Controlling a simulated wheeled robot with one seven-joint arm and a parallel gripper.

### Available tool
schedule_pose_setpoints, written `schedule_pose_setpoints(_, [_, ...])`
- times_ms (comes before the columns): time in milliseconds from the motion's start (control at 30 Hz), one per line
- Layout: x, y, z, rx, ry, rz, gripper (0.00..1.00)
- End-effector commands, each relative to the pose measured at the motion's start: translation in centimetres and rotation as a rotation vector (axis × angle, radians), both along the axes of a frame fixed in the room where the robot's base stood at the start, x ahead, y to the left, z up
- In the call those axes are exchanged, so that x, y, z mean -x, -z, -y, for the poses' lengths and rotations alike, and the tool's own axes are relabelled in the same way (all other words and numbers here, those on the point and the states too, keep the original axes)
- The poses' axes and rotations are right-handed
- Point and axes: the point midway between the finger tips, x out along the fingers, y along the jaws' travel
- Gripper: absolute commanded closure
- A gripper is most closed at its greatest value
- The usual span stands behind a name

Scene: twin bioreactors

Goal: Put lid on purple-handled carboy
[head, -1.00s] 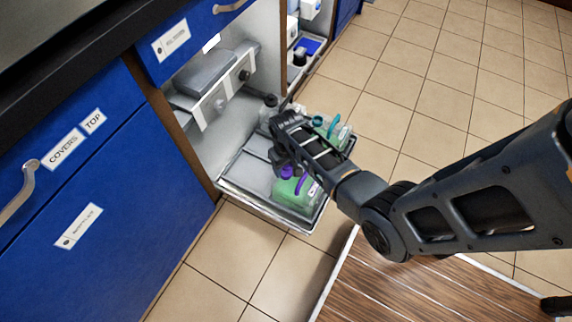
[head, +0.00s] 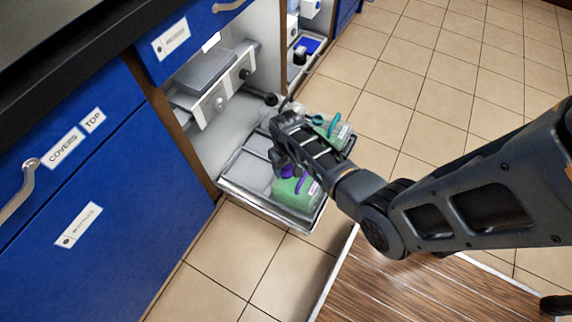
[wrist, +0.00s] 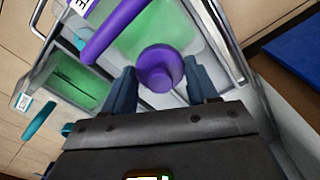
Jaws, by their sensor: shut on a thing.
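The purple-handled carboy stands on a pulled-out tray; its green body (head: 295,197) and purple handle (head: 302,184) show in the head view. In the wrist view its green body (wrist: 150,38) and purple handle (wrist: 112,30) lie just beyond my fingers. My gripper (wrist: 161,80) is shut on the round purple lid (wrist: 158,68), which also shows in the head view (head: 287,171). The lid is at the carboy's top, beside the handle. It hides the neck, so I cannot tell whether it touches or is seated.
A second carboy with a teal handle (wrist: 40,120) stands beside it on the tray (head: 235,185). The open cabinet with a grey device (head: 215,98) is behind. The blue cabinet doors (head: 120,215) are at left. Tiled floor (head: 440,75) is free at right.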

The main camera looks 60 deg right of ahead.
Motion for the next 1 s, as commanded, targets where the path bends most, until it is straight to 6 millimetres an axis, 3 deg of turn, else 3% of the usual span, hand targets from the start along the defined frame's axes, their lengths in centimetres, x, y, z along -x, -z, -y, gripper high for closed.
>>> schedule_pose_setpoints(400, [-0.02, 0.23, 0.01, 0.0, 0.0, 0.0, 0.7])
schedule_pose_setpoints(433, [-0.02, 0.23, 0.01, 0.0, 0.0, 0.0, 0.4])
schedule_pose_setpoints(700, [-0.01, 0.23, 0.0, 0.0, 0.0, 0.0, 0.14])
schedule_pose_setpoints(900, [0.0, 0.24, 0.0, 0.0, 0.0, 0.0, 0.11])
schedule_pose_setpoints(1000, [0.0, 0.24, 0.0, 0.0, 0.0, 0.0, 0.02])
